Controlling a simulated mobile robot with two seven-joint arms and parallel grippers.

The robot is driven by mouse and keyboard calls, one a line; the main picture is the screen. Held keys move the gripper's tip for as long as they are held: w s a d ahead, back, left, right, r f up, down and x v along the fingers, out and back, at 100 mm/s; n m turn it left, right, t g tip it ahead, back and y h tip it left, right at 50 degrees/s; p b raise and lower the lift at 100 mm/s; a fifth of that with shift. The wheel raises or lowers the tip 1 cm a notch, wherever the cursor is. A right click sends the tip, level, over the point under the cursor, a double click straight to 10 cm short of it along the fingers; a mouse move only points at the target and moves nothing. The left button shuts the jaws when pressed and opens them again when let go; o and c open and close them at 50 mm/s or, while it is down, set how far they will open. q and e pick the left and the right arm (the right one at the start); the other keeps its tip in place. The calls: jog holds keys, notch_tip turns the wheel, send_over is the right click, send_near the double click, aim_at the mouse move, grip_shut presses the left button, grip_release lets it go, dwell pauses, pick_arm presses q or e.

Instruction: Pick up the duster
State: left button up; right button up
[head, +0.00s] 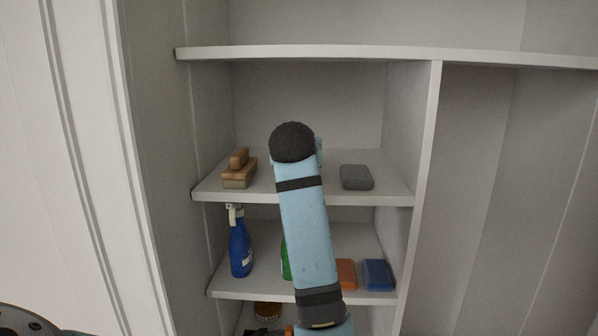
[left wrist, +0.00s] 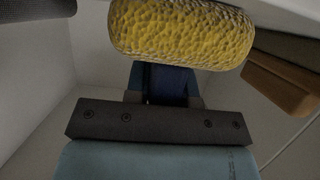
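The yellow, bumpy-surfaced head (left wrist: 180,34), which I take to be the duster, fills the top of the left wrist view. A dark blue part (left wrist: 170,85) below it lies between the fingers of my left gripper (left wrist: 165,92); I cannot tell whether they grip it or whether it is the duster's handle. In the head view my light blue left arm reaches up into the upper open shelf and hides the duster and the fingers. My right gripper is in neither view.
A wooden brush (head: 239,170) lies left of my arm, and a grey block (head: 356,177) lies right. A blue spray bottle (head: 240,245), a green bottle (head: 286,259), an orange block (head: 346,273) and a blue block (head: 377,275) occupy the shelf below. A shelf board (head: 330,53) spans above.

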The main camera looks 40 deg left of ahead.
pick_arm(q)
grip_shut()
jog(key=shift+r, duration=0.1)
notch_tip(320, 180, up, 10)
jog(key=shift+f+b, duration=0.1)
jog(key=shift+b, duration=0.8)
